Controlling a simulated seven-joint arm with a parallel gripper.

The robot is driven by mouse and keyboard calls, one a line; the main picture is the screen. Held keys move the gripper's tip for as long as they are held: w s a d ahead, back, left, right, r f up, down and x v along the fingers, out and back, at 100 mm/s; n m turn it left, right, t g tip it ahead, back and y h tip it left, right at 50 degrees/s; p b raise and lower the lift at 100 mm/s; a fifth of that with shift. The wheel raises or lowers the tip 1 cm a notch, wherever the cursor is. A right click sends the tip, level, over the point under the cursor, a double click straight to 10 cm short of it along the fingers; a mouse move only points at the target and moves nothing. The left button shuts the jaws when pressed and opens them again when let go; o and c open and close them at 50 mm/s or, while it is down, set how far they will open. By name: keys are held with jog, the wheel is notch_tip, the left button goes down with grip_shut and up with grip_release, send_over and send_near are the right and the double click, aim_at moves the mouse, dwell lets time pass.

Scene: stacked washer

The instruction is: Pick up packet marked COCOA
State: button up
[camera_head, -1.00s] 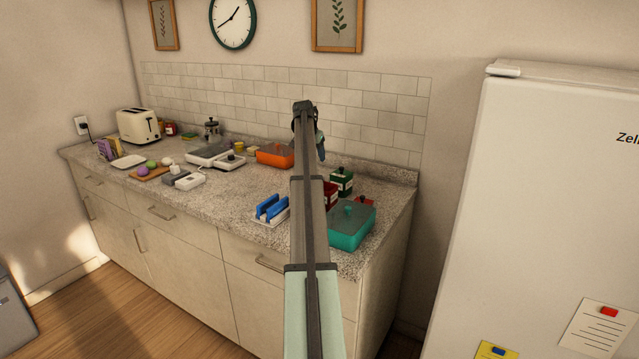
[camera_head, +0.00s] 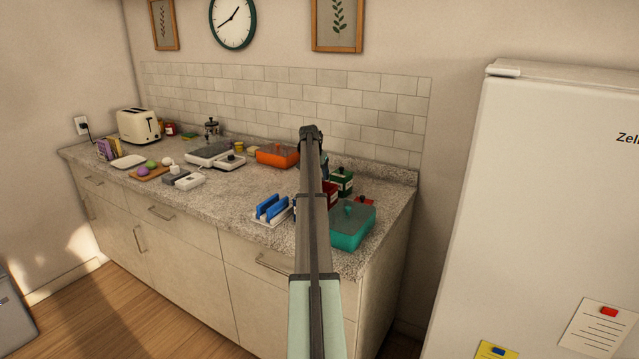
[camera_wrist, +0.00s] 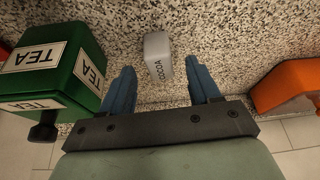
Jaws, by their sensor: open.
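I cannot tell the height of the fingers above the counter. In the head view my arm hides the packet and most of the gripper.
A green TEA canister (camera_wrist: 52,70) stands close left of my fingers. An orange container (camera_wrist: 288,86) is to the right. In the head view, a teal box (camera_head: 352,226), a blue-slotted rack (camera_head: 271,208) and a red canister (camera_head: 332,195) stand near my arm.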

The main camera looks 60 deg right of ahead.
jog(key=shift+x, duration=1.5)
jog(key=shift+c, duration=0.4)
jog(key=shift+r, duration=0.1)
jog(key=c, duration=1)
jog(key=shift+o, duration=0.2)
jog(key=shift+r, duration=0.1)
